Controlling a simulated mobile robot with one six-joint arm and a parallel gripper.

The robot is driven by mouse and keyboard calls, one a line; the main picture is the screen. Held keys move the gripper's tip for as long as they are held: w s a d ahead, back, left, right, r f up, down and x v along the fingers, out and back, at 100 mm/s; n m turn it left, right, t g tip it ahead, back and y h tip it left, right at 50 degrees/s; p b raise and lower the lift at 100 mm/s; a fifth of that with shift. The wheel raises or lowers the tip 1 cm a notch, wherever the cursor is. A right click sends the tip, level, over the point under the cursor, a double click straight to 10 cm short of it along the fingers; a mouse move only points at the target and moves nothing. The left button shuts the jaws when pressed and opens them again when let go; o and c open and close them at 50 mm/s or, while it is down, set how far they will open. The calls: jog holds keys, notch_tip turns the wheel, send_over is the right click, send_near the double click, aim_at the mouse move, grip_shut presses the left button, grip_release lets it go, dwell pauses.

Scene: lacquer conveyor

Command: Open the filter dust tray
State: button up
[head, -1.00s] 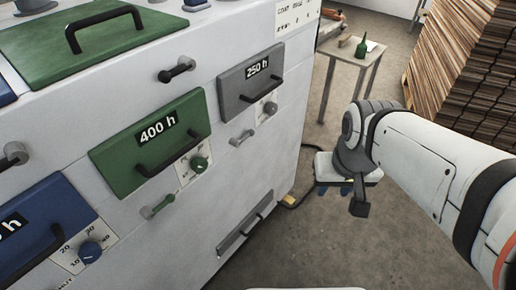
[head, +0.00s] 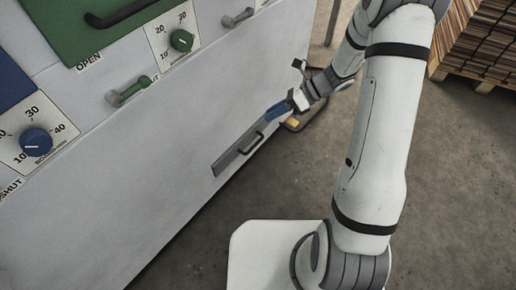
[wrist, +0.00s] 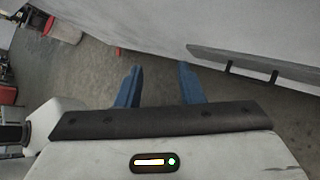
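The filter dust tray looks to be the low grey panel (head: 222,164) near the foot of the white machine, closed flush with its wall. Its dark bar handle (head: 252,144) stands out from it. In the wrist view the panel (wrist: 212,55) and its handle (wrist: 255,73) are at the right. My gripper (head: 274,112) is low beside the wall, just beyond the tray's far end in the head view. In the wrist view my gripper (wrist: 160,85) has its two blue fingers apart, with nothing between them. The handle lies to the right of both fingers.
Stacked boards on a pallet (head: 480,50) stand at the right. The floor (head: 440,200) in front is clear.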

jog(key=w+f+m+t+y+b, duration=0.1)
jog(key=w+f+m+y+b, duration=0.2)
jog(key=f, duration=0.5)
jog(key=w+f+m+t+b, duration=0.1)
jog(key=w+f+m+b, duration=0.1)
jog(key=f+m, duration=0.5)
jog(key=m+t+y+b, duration=0.1)
jog(key=m+t+b, duration=0.4)
jog(key=m, duration=0.2)
send_near(255, 145)
jog(key=w+a+f, duration=0.1)
jog(key=a, duration=0.1)
jog(key=b+x, duration=0.2)
jog(key=x, duration=0.6)
jog(key=shift+s+f, duration=0.1)
jog(key=shift+c, duration=0.4)
grip_shut()
